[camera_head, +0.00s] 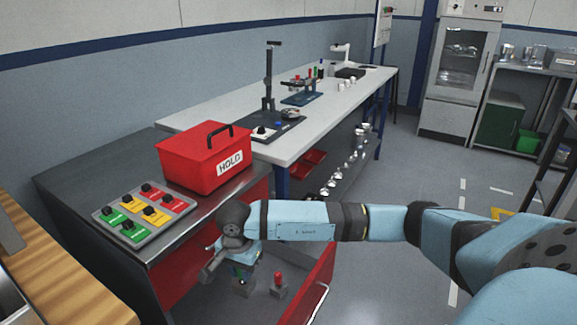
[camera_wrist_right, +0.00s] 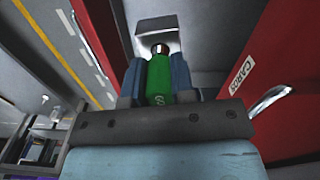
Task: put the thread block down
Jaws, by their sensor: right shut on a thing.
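My right gripper (camera_head: 240,271) reaches down into the open red drawer (camera_head: 316,283). In the right wrist view its two blue fingers (camera_wrist_right: 157,72) are shut on a green cylindrical piece (camera_wrist_right: 160,80) with light lettering that looks like "GO" and a dull metal tip. In the head view a grey block (camera_head: 243,288) shows under the fingers. My left gripper is not in view.
A red-topped piece on a grey base (camera_head: 279,286) stands to the right in the drawer.

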